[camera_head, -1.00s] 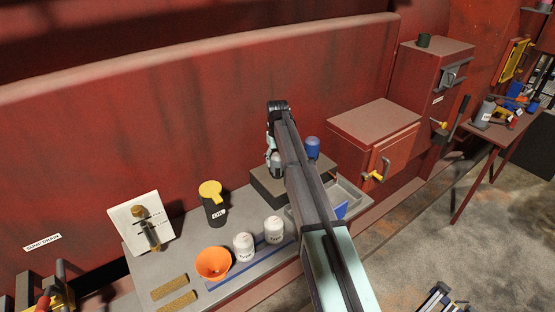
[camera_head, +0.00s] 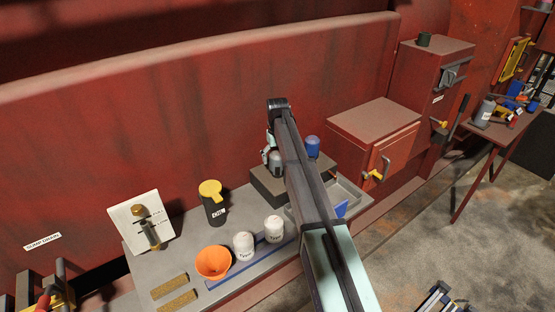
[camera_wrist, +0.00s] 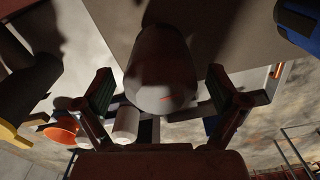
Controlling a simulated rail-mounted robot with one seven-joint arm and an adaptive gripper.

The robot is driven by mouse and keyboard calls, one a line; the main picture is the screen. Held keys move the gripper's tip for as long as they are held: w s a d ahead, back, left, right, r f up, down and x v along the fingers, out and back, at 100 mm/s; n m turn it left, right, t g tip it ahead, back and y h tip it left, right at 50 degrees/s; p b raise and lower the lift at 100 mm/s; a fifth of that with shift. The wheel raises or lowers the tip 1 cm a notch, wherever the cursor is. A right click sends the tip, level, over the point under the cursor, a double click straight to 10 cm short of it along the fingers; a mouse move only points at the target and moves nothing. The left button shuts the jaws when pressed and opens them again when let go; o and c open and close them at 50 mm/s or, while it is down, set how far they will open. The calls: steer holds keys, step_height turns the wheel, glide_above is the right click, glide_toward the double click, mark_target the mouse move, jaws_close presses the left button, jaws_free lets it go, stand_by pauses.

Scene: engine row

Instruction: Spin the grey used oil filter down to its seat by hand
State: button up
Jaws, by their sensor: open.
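The grey used oil filter (camera_wrist: 162,68) stands between the two spread fingers of my gripper (camera_wrist: 159,80) in the wrist view. Gaps show between it and both fingertips, so my gripper is open around it and not holding it. In the head view the grey filter (camera_head: 276,164) is on the dark block (camera_head: 266,187), partly hidden by my arm, and my gripper (camera_head: 270,155) is beside and over it. The filter's lower end and its seat are hidden, so I cannot tell how far down it sits.
A blue filter (camera_head: 312,147) stands close on the right. A metal tray (camera_head: 345,190) lies by the block. White filters (camera_head: 244,245), an orange funnel (camera_head: 213,262) and a black oil can with a yellow top (camera_head: 212,205) stand on the bench to the left. A red wall rises behind.

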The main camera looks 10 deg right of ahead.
step_height(320, 180, up, 11)
steer(key=shift+f, duration=0.15)
steer(key=shift+r, duration=0.35)
steer(key=n+b, duration=0.1)
steer(key=n, duration=0.1)
steer(key=n+b, duration=0.1)
steer(key=n, duration=0.1)
steer(key=shift+d+r+n, duration=0.2)
steer(key=shift+r+n, duration=0.1)
steer(key=shift+r, duration=0.05)
step_height(320, 180, up, 4)
steer(key=n+b, duration=0.8)
steer(key=n, duration=1)
steer(key=f+p, duration=0.2)
steer(key=f, duration=0.6)
steer(key=f+p, duration=0.2)
steer(key=f, duration=0.6)
steer(key=shift+a+f, duration=0.2)
steer(key=shift+f, duration=0.1)
